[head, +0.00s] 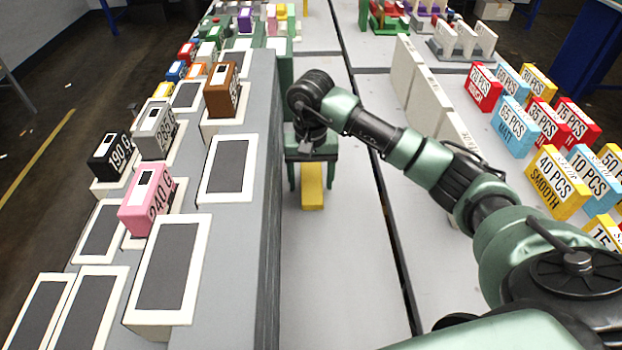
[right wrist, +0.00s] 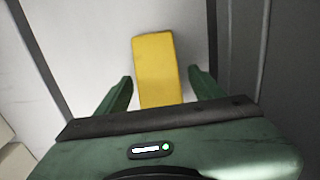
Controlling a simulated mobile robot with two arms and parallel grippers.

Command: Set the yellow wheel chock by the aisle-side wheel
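The yellow wheel chock (head: 312,194) is a plain yellow block on the light grey surface, in the strip between the long grey step and the dark seam. My right gripper (head: 311,183) points down over it with its green fingers spread. In the right wrist view the chock (right wrist: 155,55) lies between and beyond the fingertips of the open right gripper (right wrist: 160,74), with a gap on both sides. Its near end is hidden by the gripper body. My left gripper is in neither view. I cannot make out the aisle-side wheel.
The grey step (head: 262,200) rises close left of the gripper and carries numbered blocks, such as a pink one (head: 147,206) and a brown one (head: 222,90). White upright panels (head: 428,100) and labelled boxes (head: 557,180) stand to the right. The strip in front of the chock is clear.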

